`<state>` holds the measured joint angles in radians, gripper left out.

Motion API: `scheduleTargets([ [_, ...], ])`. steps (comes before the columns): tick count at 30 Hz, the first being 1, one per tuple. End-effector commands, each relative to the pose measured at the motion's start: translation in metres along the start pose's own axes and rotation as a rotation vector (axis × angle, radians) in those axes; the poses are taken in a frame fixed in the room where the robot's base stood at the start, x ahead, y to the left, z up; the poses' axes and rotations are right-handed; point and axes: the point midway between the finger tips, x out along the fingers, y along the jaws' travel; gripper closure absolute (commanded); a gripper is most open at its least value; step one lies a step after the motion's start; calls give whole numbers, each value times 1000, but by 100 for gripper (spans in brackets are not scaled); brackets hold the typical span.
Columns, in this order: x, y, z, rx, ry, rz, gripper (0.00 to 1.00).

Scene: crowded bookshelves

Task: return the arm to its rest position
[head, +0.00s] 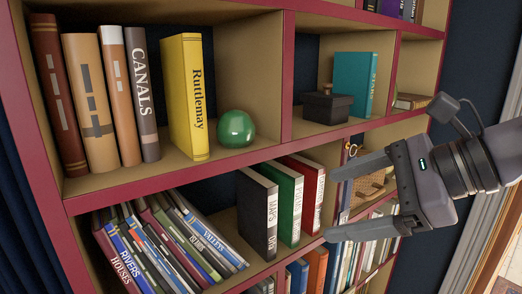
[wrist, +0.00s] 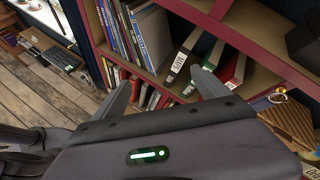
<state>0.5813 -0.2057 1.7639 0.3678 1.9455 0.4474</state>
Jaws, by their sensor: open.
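My gripper (head: 332,203) is open and empty at the right of the head view, its two fingers pointing left in front of the shelf. It hangs in front of the lower right compartments and partly hides them. In the wrist view my gripper (wrist: 163,98) shows its two fingers spread, with shelf edge and books behind them and nothing between them. The bookshelf (head: 180,182) has red edges and tan inside walls.
Black, green (head: 283,200) and red books stand left of the fingers. Above are a green ball (head: 236,128), a yellow book (head: 186,97), a dark box (head: 327,106) and a teal book (head: 355,84). A wicker item (head: 372,186) sits behind the gripper. Wooden floor (wrist: 55,100) shows at left in the wrist view.

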Motion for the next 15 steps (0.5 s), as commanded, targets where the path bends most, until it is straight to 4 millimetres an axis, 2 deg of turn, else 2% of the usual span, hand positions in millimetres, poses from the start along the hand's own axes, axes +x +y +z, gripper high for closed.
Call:
scheduleTargets([
  [1, 41, 41, -39, -89, 59, 37, 15],
  [3, 81, 91, -84, -254, 166, 94, 15],
  [5, 112, 133, -125, -414, 252, 149, 15],
  [6, 131, 161, -153, -528, 306, 186, 15],
  [9, 169, 222, -222, -830, 423, 279, 15],
  [12, 196, 265, -275, -1103, 502, 352, 15],
  [15, 210, 288, -306, -1293, 547, 397, 15],
])
